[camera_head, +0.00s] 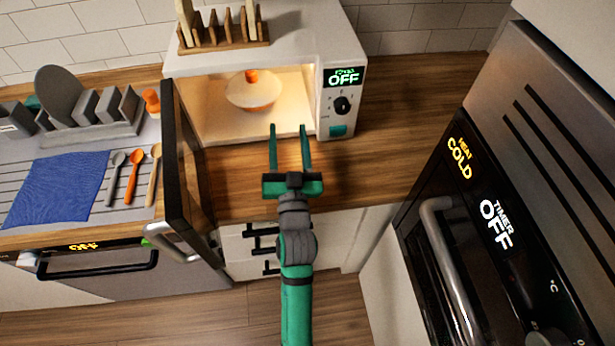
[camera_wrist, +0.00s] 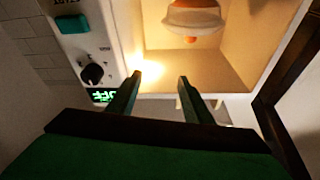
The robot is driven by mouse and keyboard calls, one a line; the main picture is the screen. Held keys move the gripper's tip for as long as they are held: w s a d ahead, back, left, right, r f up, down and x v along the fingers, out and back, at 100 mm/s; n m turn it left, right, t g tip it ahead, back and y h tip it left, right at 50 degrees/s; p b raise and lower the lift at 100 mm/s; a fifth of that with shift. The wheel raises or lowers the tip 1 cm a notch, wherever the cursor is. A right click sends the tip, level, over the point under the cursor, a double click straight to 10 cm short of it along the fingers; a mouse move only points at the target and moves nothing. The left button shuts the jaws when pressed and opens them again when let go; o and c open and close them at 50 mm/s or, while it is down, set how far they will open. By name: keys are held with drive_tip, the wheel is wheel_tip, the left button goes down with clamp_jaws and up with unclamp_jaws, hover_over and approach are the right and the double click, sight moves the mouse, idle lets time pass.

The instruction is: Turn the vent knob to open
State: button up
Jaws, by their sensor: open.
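A small orange knob (camera_head: 251,76) tops the lid. The wrist view is upside down, and there the orange knob (camera_wrist: 191,40) points downward. No marking shows whether it is a vent or is open. The microwave panel has a black dial (camera_head: 342,105), also in the wrist view (camera_wrist: 93,73), under a green OFF display (camera_head: 344,77). My gripper (camera_head: 288,128) is open and empty, in front of the microwave opening, touching neither knob nor dial. Its fingertips (camera_wrist: 159,78) are well apart.
The microwave door (camera_head: 185,160) stands open on the left. A wooden rack (camera_head: 222,30) sits on top of the microwave. An oven (camera_head: 480,200) with a long handle is at the right. A dish rack (camera_head: 95,115), blue cloth (camera_head: 55,188) and spoons lie left. Counter right of the microwave is clear.

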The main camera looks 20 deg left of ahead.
drive_tip(key=s+d+f+h, duration=0.1)
drive_tip(key=s+d+f, duration=0.1)
drive_tip(key=s+d+f+m, duration=0.1)
drive_tip(key=d+f, duration=0.1)
drive_tip(key=s+d+f+h, duration=0.1)
drive_tip(key=s+d+f, duration=0.1)
drive_tip(key=d, duration=0.1)
drive_tip(key=shift+s+f+m+h, duration=0.3)
drive_tip(key=shift+s, duration=0.05)
